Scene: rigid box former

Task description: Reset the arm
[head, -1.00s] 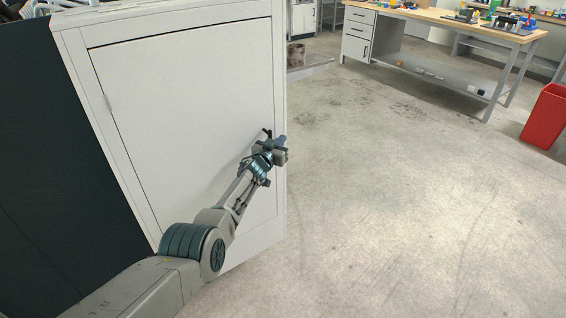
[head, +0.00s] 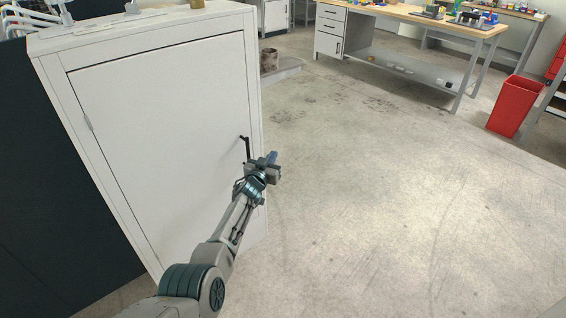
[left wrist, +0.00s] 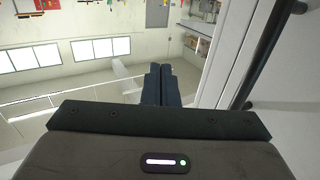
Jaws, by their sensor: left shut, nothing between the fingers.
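My left gripper (head: 272,158) is shut and empty in the head view. It hangs in front of the lower right part of a white cabinet door, just below and to the right of the black handle (head: 245,148). In the left wrist view the gripper fingers (left wrist: 161,84) are together with nothing between them. The dark handle (left wrist: 270,50) runs along the right side of that view, apart from the fingers. The white cabinet (head: 160,130) has its door shut. My right gripper is not in view.
A workbench (head: 405,12) with drawers and small items stands at the back. A red bin (head: 514,106) stands at the right. The concrete floor (head: 370,200) right of the cabinet is clear.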

